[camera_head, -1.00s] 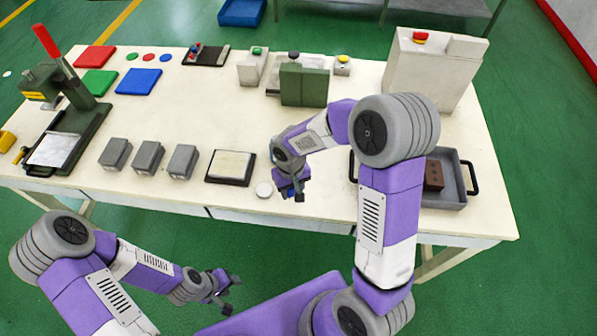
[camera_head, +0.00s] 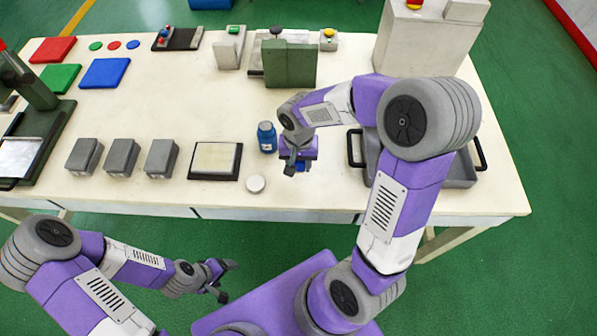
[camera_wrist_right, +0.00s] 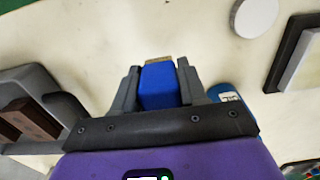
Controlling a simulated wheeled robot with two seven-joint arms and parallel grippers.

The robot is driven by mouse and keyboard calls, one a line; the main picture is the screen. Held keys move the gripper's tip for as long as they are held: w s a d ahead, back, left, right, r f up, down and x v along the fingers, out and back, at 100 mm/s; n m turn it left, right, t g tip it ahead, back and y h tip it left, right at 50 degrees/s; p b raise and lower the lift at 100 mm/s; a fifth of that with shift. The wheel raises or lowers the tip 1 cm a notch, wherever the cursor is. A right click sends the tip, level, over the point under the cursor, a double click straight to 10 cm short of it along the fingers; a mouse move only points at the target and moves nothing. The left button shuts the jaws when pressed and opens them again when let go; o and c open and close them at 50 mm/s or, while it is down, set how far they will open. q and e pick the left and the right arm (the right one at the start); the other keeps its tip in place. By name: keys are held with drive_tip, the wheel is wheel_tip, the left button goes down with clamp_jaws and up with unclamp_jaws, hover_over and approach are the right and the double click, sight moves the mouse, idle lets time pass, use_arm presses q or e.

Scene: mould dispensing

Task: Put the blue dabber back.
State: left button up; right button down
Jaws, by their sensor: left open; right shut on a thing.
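The blue dabber (camera_wrist_right: 158,85), a blue block with a tan tip, sits between the fingers of my right gripper (camera_wrist_right: 158,82). In the head view only a bit of its blue (camera_head: 301,168) shows below my right gripper (camera_head: 298,163). That gripper is shut on it, above the table between the blue bottle (camera_head: 267,137) and the grey tray (camera_head: 460,182). My left gripper (camera_head: 224,280) is open and empty, off the table's front edge. A black holder (camera_head: 185,39) at the back left carries small red and blue pieces.
A white disc (camera_head: 255,183) and a framed pale plate (camera_head: 215,158) lie left of my right gripper. Several grey blocks (camera_head: 122,156) stand further left. A green-fronted machine (camera_head: 289,64) stands behind.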

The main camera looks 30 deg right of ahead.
sight(298, 171)
wheel_tip(298, 171, down, 4)
drive_tip(key=shift+b, duration=0.6)
drive_tip(key=shift+r, duration=0.1)
drive_tip(key=shift+f, duration=0.2)
drive_tip(key=c, duration=0.6)
unclamp_jaws()
drive_tip(key=shift+r, duration=0.1)
